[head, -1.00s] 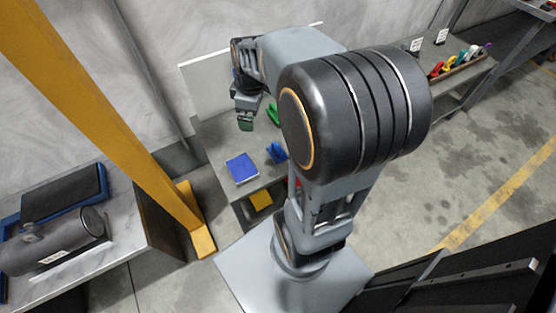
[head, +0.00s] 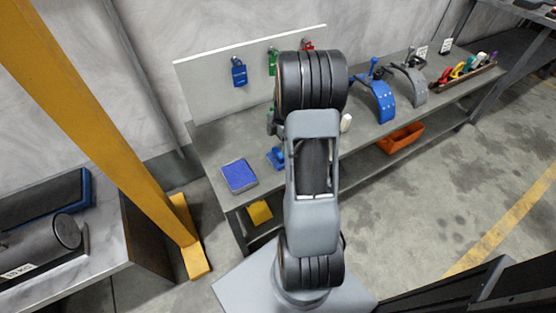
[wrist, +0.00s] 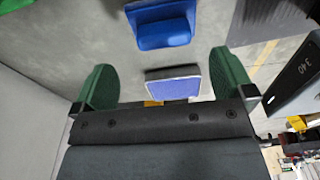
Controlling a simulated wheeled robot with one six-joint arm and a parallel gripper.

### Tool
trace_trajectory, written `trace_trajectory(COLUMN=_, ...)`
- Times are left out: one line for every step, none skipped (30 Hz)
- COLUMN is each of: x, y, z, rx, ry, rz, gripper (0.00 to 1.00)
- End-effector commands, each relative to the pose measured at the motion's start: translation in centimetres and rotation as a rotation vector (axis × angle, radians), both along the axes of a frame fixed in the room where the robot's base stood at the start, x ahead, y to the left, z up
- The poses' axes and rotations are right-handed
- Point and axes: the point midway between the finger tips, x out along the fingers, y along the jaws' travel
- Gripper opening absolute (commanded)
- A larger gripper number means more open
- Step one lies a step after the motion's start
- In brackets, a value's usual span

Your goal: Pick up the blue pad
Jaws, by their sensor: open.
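The blue pad (head: 239,176), a flat square block with a pale rim, lies on the left end of the grey bench (head: 215,140). In the wrist view the blue pad (wrist: 174,84) shows between the two green fingers, with its lower part hidden by the gripper body. My gripper (wrist: 162,70) is open, its fingers wide apart and nothing held. How far it is above the pad I cannot tell. In the head view my arm hides most of the gripper.
A small blue object (head: 276,157) stands right of the pad; it also shows in the wrist view (wrist: 160,28). A white board (head: 205,88) with hanging padlocks (head: 239,73) stands behind. A yellow post (head: 100,120) rises at left. Blue (head: 380,100) and grey (head: 411,84) curved pieces stand farther right.

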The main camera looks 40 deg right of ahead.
Motion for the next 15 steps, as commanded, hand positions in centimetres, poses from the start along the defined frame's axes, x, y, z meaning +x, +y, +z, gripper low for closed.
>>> trace_trajectory(x=0.0, y=0.1, z=-0.6, rx=0.000, ry=0.001, rz=0.000, gripper=1.00)
trace_trajectory(x=0.0, y=0.1, z=-0.8, rx=0.000, ry=0.001, rz=0.000, gripper=1.00)
trace_trajectory(x=0.0, y=0.2, z=-1.0, rx=0.001, ry=0.002, rz=0.000, gripper=1.00)
trace_trajectory(x=0.0, y=0.2, z=-1.1, rx=0.000, ry=0.002, rz=0.000, gripper=1.00)
trace_trajectory(x=0.0, y=0.2, z=-1.2, rx=0.000, ry=0.001, rz=0.000, gripper=1.00)
trace_trajectory(x=0.0, y=0.2, z=-1.2, rx=0.000, ry=0.001, rz=0.000, gripper=1.00)
trace_trajectory(x=0.0, y=0.2, z=-1.3, rx=0.000, ry=0.001, rz=0.000, gripper=1.00)
trace_trajectory(x=0.0, y=0.2, z=-1.4, rx=0.000, ry=0.001, rz=0.000, gripper=1.00)
trace_trajectory(x=-0.1, y=0.2, z=-1.6, rx=0.000, ry=0.001, rz=0.000, gripper=1.00)
trace_trajectory(x=-0.1, y=0.3, z=-1.8, rx=0.000, ry=0.001, rz=0.000, gripper=1.00)
trace_trajectory(x=-0.1, y=0.3, z=-2.1, rx=0.000, ry=0.001, rz=0.000, gripper=1.00)
trace_trajectory(x=-0.2, y=0.4, z=-2.5, rx=0.000, ry=0.002, rz=0.000, gripper=1.00)
trace_trajectory(x=-0.2, y=0.4, z=-2.9, rx=0.000, ry=0.002, rz=0.000, gripper=1.00)
trace_trajectory(x=-0.2, y=0.5, z=-3.3, rx=0.001, ry=0.002, rz=0.000, gripper=1.00)
trace_trajectory(x=-0.3, y=0.5, z=-3.8, rx=0.000, ry=0.002, rz=0.000, gripper=1.00)
